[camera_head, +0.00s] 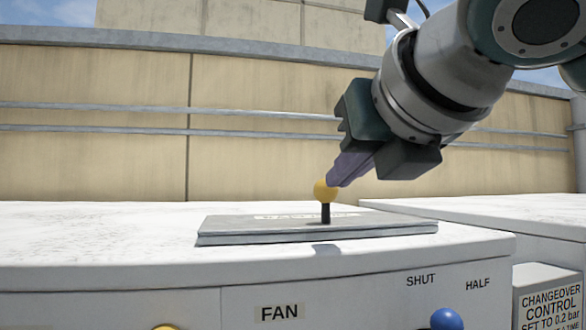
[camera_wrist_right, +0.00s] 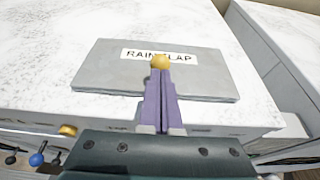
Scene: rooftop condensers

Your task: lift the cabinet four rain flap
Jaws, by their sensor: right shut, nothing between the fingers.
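The rain flap (camera_head: 270,235) is a flat grey plate lying on top of a white cabinet (camera_head: 100,245). Its label, partly covered, reads RAIN FLAP in the right wrist view (camera_wrist_right: 105,75). A yellow ball knob (camera_head: 325,190) on a short black stem stands at the flap's front part. My right gripper (camera_head: 333,180) is shut, with nothing between its purple fingers. Its fingertips are at the knob, overlapping its upper right in the head view; I cannot tell whether they touch. The knob (camera_wrist_right: 160,62) shows just past the fingertips in the right wrist view. My left gripper is not in view.
The cabinet front carries a FAN label (camera_head: 280,312), SHUT and HALF marks, a blue knob (camera_head: 446,319) and a yellow knob (camera_head: 165,327). Another white cabinet (camera_head: 500,208) stands at right, with a changeover control box (camera_head: 548,278) between. A tan wall with rails runs behind.

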